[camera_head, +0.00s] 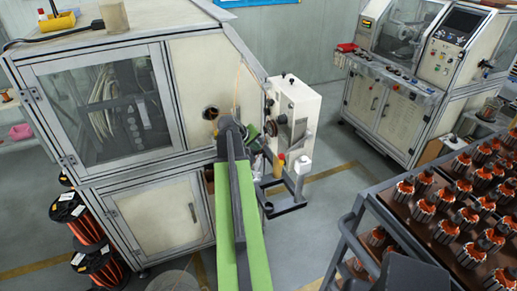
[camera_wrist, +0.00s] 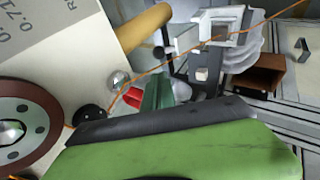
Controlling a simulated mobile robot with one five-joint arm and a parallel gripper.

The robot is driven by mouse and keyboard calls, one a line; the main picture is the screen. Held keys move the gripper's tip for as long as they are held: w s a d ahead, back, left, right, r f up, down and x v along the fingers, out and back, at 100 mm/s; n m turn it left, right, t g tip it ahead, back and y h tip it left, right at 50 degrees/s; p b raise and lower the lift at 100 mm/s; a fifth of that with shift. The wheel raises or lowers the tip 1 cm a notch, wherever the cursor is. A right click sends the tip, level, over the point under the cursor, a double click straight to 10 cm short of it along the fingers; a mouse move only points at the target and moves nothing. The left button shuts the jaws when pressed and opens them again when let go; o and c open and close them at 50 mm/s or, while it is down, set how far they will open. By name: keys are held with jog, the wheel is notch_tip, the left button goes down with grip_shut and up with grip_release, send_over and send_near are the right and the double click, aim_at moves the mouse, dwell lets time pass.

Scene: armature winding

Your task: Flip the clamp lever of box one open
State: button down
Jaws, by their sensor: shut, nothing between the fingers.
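The white box (camera_head: 293,115) is mounted on the right side of the large winding machine, with knobs and a round wheel on its side. I cannot tell from any label whether it is box one. In the wrist view the box face (camera_wrist: 70,45) fills the upper left, with a brown wheel (camera_wrist: 22,125) below. A small red piece (camera_wrist: 133,97) and a dark green piece (camera_wrist: 158,92) sit beside the box; I cannot tell which part is the clamp lever. My gripper (camera_head: 231,124) is shut and empty, just left of the box; contact is unclear.
An orange wire (camera_wrist: 180,58) crosses near the box and a tan roller (camera_wrist: 143,28). A dark bracket (camera_head: 283,197) sticks out below the box. The machine cabinet (camera_head: 110,110) stands left, a rack of armatures (camera_head: 440,230) right. Floor between them is clear.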

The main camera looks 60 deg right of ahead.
jog(key=d+r+p+v, duration=0.1)
jog(key=p+v, duration=0.8)
jog(key=v, duration=0.2)
jog(key=shift+d+r, duration=0.25)
jog(key=shift+d, duration=0.05)
jog(key=w+a+f+n+t+b, duration=0.1)
jog(key=w+a+f+n+b, duration=0.1)
jog(key=w+a+f+b, duration=0.5)
jog(key=w+a+f+n+t+y+b, duration=0.1)
jog(key=w+a+f+n+t+b, duration=0.2)
jog(key=w+a, duration=0.7)
jog(key=w+a+f+n+b, duration=0.1)
jog(key=w+a+f+b, duration=0.55)
jog(key=a, duration=0.35)
jog(key=w+a+f+n+y+b, duration=0.1)
jog(key=w+a+f+y+b, duration=0.3)
jog(key=a, duration=0.6)
jog(key=s+a+f+n+h+b, duration=0.1)
jog(key=a+f+b, duration=0.1)
jog(key=a+f, duration=0.5)
jog(key=s+a+f+g+y+b, duration=0.1)
jog(key=s+a, duration=0.2)
jog(key=a, duration=0.5)
jog(key=s+a+f+g+y, duration=0.1)
jog(key=s+a+y, duration=0.1)
jog(key=a, duration=0.7)
jog(key=shift+s+a+m+y+b, duration=0.2)
jog(key=shift+s+m+y+b, duration=0.15)
jog(key=shift+s, duration=0.45)
